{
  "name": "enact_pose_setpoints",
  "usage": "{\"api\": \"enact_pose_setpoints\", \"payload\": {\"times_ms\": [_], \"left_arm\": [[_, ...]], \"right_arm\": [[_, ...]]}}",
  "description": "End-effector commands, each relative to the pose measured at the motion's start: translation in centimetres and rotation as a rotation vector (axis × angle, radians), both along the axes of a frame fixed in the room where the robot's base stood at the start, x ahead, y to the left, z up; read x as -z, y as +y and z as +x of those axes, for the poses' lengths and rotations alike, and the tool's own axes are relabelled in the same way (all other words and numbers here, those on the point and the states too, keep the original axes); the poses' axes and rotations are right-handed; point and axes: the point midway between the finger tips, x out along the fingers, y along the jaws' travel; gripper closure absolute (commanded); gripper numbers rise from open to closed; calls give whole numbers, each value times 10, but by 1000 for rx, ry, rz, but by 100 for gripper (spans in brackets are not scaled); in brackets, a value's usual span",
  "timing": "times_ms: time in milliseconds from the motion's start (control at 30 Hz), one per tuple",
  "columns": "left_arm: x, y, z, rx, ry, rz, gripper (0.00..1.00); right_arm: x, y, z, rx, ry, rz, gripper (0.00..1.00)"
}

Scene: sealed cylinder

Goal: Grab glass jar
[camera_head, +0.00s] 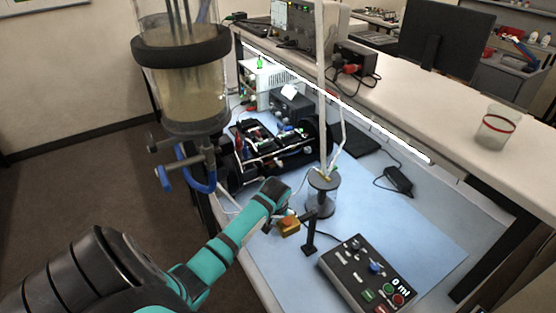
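A small clear glass jar (323,197) with dark top and base stands upright on the blue mat, with tubing running up from its lid. A second clear glass vessel (495,131) with a red band stands open on the raised shelf at the right. My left arm reaches in from the lower left. Its dark end, at the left gripper (277,192), is left of the small jar and appears apart from it. The fingers are too small and hidden to tell open from shut. My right gripper is not in view.
A large cylinder (184,90) of cloudy liquid hangs at upper left, with a blue-handled valve below. A control box (367,275) reading "0 ml" sits on the blue mat (430,225). A brass-coloured block (287,227), black post (309,232) and open case (265,150) flank the small jar.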

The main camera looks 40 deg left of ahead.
Motion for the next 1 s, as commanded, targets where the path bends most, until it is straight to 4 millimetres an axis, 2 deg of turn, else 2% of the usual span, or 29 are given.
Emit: {"api": "enact_pose_setpoints", "payload": {"times_ms": [233, 267, 733, 1000], "left_arm": [[2, 0, 1, 1, -2, 1, 11], [2, 0, 1, 0, -2, 0, 14], [2, 1, 1, 0, -2, 1, 75], [0, 1, 2, 0, -4, 2, 76]], "right_arm": [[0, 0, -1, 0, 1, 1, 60], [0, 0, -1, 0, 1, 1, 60], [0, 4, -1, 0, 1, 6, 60], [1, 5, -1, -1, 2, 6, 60]]}}
